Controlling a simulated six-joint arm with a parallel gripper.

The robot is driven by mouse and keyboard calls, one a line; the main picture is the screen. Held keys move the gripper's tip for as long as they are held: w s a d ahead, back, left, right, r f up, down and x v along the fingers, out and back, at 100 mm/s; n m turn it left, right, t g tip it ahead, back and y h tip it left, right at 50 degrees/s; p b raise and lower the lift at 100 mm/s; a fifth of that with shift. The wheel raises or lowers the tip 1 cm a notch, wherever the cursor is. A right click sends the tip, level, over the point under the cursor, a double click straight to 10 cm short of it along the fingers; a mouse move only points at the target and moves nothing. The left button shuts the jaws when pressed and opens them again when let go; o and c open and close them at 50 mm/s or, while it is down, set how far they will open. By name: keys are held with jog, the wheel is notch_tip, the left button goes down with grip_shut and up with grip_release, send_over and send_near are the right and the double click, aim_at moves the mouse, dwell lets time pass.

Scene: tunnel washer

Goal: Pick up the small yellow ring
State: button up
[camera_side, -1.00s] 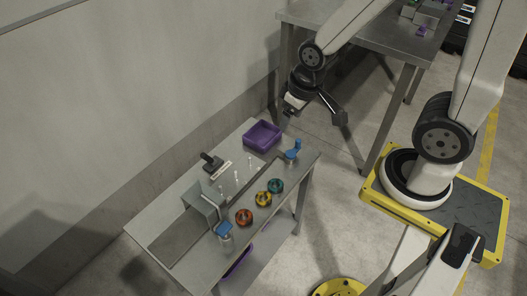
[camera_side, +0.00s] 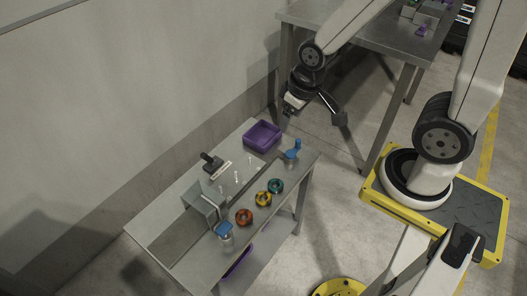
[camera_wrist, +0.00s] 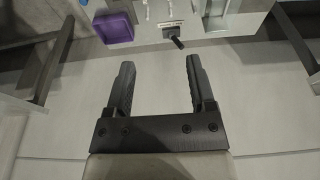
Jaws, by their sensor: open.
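The small yellow ring (camera_side: 263,199) lies on the grey metal bench (camera_side: 160,222), between an orange ring (camera_side: 243,217) and a teal ring (camera_side: 276,185) in the side view. Each ring looks like a low disc with a hole. In the wrist view my gripper (camera_wrist: 160,64) is open, its two black fingers apart and nothing between them. In the side view the end of my arm hangs above and beyond the bench's far end, past the purple bin, well away from the yellow ring. No ring shows in the wrist view.
A purple bin (camera_side: 262,137) stands at the bench's far end and shows in the wrist view (camera_wrist: 114,28). Thin white pegs (camera_side: 236,178), a black lever (camera_side: 211,162) and blue-topped fittings (camera_side: 292,154) rise from the bench. A larger metal table (camera_side: 372,38) stands behind.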

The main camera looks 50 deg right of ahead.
dwell(0.3)
jog(key=o, duration=0.4)
jog(key=w+a+f+n+g, duration=0.1)
jog(key=w+f+n, duration=0.1)
jog(key=f+n, duration=0.6)
jog(key=w+a+f+n+g, duration=0.1)
jog(key=f+n, duration=0.7)
jog(key=f, duration=1)
jog(key=w+a, duration=0.1)
jog(key=w, duration=0.1)
jog(key=shift+w+a+f+n+g, duration=0.25)
jog(key=shift+w+f+n+g, duration=0.05)
jog(key=shift+w+f, duration=0.05)
jog(key=shift+f, duration=0.1)
